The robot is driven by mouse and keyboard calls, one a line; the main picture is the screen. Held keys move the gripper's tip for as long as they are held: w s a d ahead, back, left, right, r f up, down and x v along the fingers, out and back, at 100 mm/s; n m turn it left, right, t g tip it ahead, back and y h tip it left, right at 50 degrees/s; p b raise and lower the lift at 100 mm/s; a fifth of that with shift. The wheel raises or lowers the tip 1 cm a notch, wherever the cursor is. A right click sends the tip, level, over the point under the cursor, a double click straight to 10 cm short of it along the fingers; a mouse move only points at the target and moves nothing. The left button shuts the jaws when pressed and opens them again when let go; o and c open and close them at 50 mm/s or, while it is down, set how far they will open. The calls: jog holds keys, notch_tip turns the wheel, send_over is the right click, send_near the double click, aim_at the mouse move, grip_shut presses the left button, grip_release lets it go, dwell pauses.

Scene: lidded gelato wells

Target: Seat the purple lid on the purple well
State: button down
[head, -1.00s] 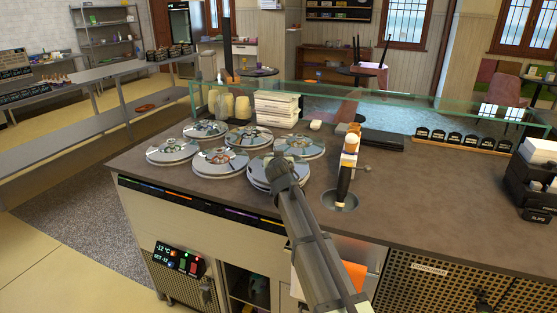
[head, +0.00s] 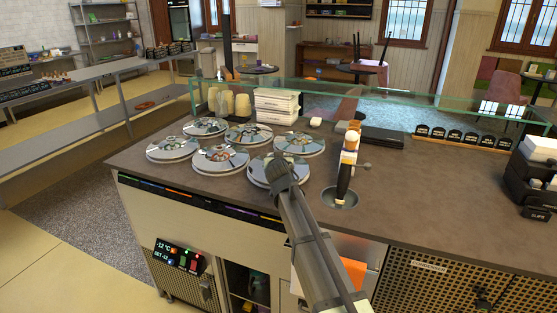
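Several round, shiny lids sit on wells in two rows at the left of the counter (head: 420,190). The head view shows no clear purple on any lid, so I cannot tell which is the purple lid or the purple well. My gripper (head: 283,180) is over the front right lid (head: 258,172), at the right end of the front row. My wrist and arm hide its fingers and part of that lid. I cannot tell whether the fingers are open, shut, or touching the lid. The lid's visible left part looks about level.
Other lids lie close by: front middle (head: 221,158), front left (head: 172,149), back right (head: 300,143). A scoop holder (head: 340,199) with an upright dark handle stands right of my gripper. A glass guard (head: 400,110) runs along the back.

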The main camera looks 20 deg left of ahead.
jog(key=shift+f, duration=0.3)
jog(key=c, duration=0.9)
grip_release()
jog(key=o, duration=0.5)
jog(key=shift+f, duration=0.15)
jog(key=shift+s+d, duration=0.1)
jog(key=shift+s, duration=0.05)
jog(key=shift+v, duration=3.65)
jog(key=shift+s, duration=0.2)
jog(key=shift+r, duration=0.3)
